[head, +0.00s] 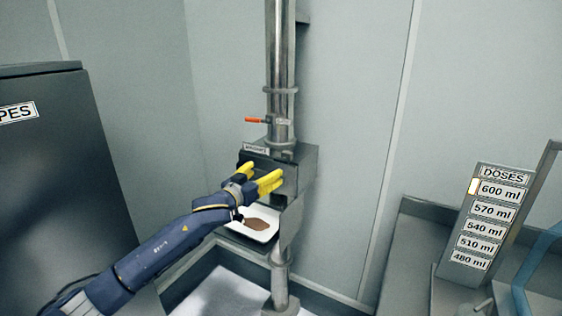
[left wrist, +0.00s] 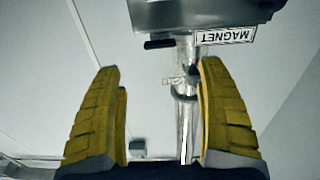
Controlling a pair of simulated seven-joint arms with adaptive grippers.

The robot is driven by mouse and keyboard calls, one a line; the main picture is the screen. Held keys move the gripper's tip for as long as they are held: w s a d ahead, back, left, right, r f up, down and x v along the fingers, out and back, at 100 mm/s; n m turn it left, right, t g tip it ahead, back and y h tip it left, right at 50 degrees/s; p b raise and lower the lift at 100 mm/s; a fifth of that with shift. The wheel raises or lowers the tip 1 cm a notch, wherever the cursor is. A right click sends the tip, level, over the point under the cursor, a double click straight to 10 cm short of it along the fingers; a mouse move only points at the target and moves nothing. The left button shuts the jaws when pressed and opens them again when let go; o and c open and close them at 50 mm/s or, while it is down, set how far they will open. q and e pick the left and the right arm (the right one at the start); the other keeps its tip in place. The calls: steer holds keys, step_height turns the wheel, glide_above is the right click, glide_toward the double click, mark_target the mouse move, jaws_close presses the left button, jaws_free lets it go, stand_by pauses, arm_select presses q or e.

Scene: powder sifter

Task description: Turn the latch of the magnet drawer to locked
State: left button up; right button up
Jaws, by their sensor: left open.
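The magnet drawer housing (head: 300,160) is a dark metal box on the vertical pipe in the head view, with a small label plate at its upper left. In the left wrist view the label (left wrist: 226,37) reads MAGNET upside down, below the housing's edge (left wrist: 195,12). A short black bar (left wrist: 160,44) sticks out beside the label; I cannot tell whether it is the latch. My left gripper (head: 259,176) is open with yellow fingers in front of the housing, hiding part of its front. Its fingers (left wrist: 158,68) are apart with nothing held between them. My right gripper is not in view.
A valve with an orange handle (head: 253,120) sits on the pipe (head: 280,60) above the housing. A white tray (head: 233,231) with brown powder is below the gripper. A dark cabinet (head: 60,180) stands left, and a DOSES board (head: 486,225) stands right.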

mark_target(280, 161)
arm_select(q)
steer(key=x, duration=1.1)
steer(key=shift+w, duration=0.1)
steer(key=shift+r, duration=0.1)
jaws_close()
stand_by(0.5)
